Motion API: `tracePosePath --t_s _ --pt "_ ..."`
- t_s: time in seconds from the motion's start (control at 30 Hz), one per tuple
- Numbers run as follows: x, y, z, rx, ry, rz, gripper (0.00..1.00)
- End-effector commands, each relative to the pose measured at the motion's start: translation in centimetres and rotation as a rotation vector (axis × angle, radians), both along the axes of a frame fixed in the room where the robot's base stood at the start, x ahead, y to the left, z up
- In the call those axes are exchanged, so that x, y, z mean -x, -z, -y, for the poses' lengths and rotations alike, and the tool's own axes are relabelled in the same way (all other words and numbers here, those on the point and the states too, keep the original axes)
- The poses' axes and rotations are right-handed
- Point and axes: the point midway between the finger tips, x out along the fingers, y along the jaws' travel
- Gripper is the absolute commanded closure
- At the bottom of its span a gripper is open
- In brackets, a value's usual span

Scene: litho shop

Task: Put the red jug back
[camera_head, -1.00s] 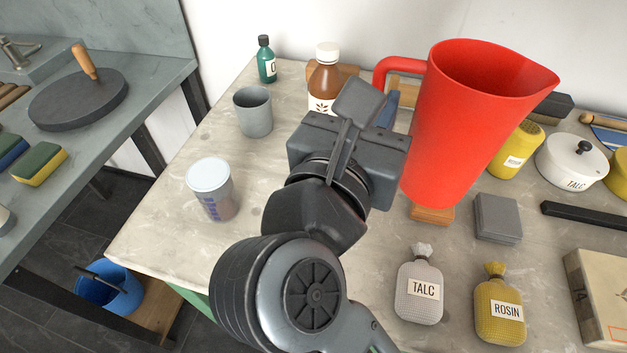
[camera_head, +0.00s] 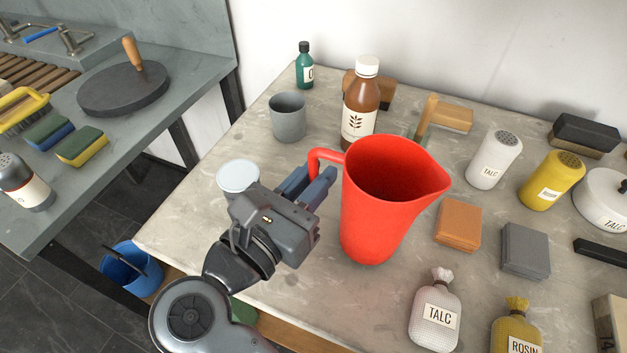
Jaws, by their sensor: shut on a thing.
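The red jug (camera_head: 372,215) is upright over the grey worktop, with its spout to the right and its handle to the left. I cannot tell for sure whether its base touches the worktop. My gripper (camera_head: 318,183) is at the jug's left side, with its blue-grey fingers shut on the handle (camera_head: 322,157). The fingers hide part of the handle.
A grey cup (camera_head: 288,118), a brown bottle (camera_head: 361,105) and a white-lidded jar (camera_head: 238,178) stand behind and left. An orange block (camera_head: 458,224), a grey block (camera_head: 525,250) and a talc bag (camera_head: 436,312) lie right. The sink counter (camera_head: 190,75) is at left.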

Motion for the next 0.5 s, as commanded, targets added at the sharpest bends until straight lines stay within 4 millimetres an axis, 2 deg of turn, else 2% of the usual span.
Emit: tracePosePath --t_s 0.13,0.5 --pt "0.0 1.2 0.0 0.001 -0.001 0.002 1.0" --pt "0.0 1.7 0.0 -0.001 0.0 0.003 1.0"
